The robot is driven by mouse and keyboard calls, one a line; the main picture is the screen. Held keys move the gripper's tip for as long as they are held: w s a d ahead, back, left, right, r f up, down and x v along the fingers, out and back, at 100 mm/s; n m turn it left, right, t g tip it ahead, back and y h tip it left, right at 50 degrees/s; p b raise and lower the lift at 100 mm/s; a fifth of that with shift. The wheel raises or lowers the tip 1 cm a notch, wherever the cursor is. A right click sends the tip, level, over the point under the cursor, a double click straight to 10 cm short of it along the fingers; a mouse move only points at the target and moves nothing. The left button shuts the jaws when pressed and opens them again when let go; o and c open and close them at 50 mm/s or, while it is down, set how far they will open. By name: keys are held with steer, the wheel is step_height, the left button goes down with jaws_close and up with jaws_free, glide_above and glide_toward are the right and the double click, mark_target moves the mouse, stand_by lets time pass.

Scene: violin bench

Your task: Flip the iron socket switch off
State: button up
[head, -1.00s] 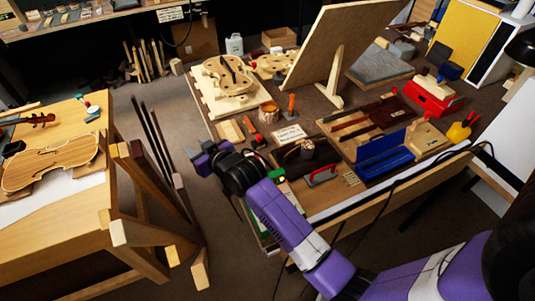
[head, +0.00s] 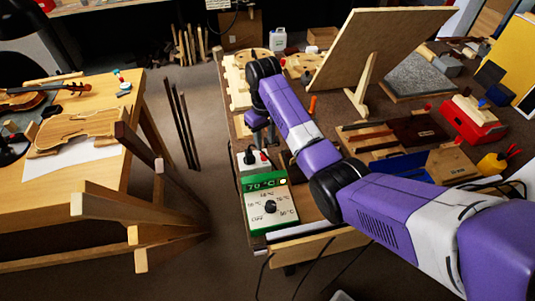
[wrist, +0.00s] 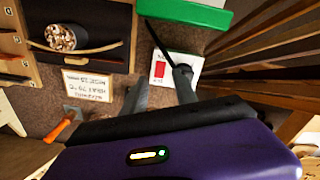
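The iron socket is a small white box with a red switch (wrist: 159,69) and a black plug (wrist: 182,72) beside it. In the head view the socket's red switch (head: 263,156) and plug (head: 249,157) show just behind the green and white temperature box (head: 268,205). My gripper (wrist: 162,84) has its two grey fingers apart with nothing between them. The fingers point toward the socket, with the switch seen between them; contact cannot be told. In the head view my gripper (head: 261,135) is over the bench just beyond the socket, its fingers partly hidden.
The green box reads 70 °C and has a black knob. A black cord crosses close to the socket in the wrist view. A paper card (wrist: 88,85) and an orange-handled tool (wrist: 62,127) lie nearby.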

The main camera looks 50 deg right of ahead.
mark_target(265, 159)
step_height(265, 159, down, 8)
steer(key=shift+r, duration=0.2)
steer(key=shift+c, duration=0.2)
jaws_close()
